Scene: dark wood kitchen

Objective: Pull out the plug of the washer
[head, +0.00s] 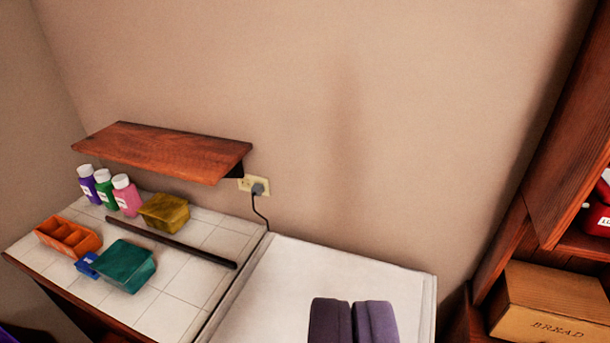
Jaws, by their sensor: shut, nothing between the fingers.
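The dark grey plug (258,189) sits in a pale yellow wall socket (245,184), just below the right end of a wooden shelf. Its black cord (262,213) hangs down behind the back left corner of the white washer (300,265), whose top shows. My gripper (353,303) is at the bottom edge of the view, over the washer top, with its two dark purple fingers side by side. It is shut and empty, well in front of the plug and to its right.
The wooden shelf (165,150) juts out above the plug's left. A wooden cabinet with a bread box (550,300) stands right.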

